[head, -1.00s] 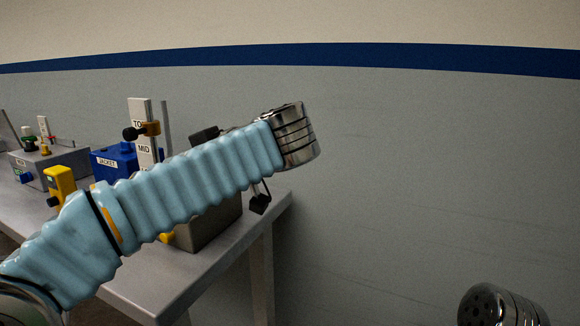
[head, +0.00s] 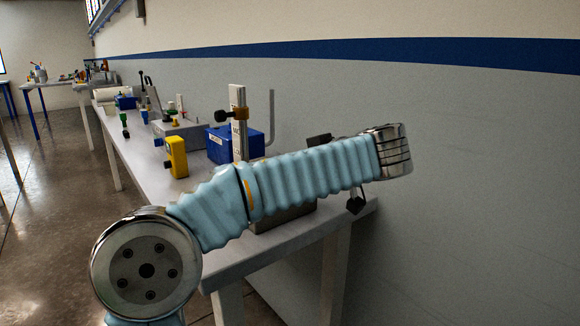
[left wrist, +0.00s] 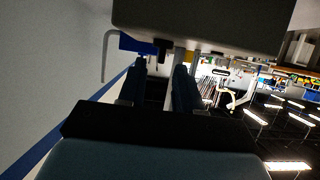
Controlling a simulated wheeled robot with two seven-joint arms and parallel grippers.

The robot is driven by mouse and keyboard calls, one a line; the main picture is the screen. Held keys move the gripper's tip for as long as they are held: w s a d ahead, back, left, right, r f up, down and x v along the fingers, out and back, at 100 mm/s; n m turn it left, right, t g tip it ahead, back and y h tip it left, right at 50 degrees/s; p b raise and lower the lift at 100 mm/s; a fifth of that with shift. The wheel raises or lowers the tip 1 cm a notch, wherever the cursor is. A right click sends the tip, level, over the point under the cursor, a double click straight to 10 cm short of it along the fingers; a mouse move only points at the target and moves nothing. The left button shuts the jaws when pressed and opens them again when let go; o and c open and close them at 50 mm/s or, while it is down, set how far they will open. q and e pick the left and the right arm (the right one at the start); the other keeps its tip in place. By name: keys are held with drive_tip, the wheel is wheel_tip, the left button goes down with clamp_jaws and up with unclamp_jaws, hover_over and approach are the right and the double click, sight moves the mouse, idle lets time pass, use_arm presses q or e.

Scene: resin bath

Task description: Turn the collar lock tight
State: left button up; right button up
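The collar lock (head: 240,112) is an orange collar with a black knob on a pale upright post (head: 238,142) in the head view. My left arm crosses in front of the bench, below and right of the collar, and hides the post's lower part. My left gripper is hidden or not identifiable in the head view. In the left wrist view its two blue fingers (left wrist: 162,84) stand apart. I see no grasped object between them. Small dark and yellow parts lie beyond the fingertips; I cannot tell whether they are the collar. My right gripper is not in view.
A blue box (head: 222,146) stands beside the post, and a yellow block (head: 177,157) stands left of it. A grey box (head: 182,134) with small valves is further back. A dark box (head: 285,218) sits partly behind my arm. The bench (head: 150,165) runs along the wall.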

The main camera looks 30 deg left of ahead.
use_arm(q)
drive_tip(key=shift+x, duration=1.65)
drive_tip(key=shift+c, duration=0.5)
clamp_jaws()
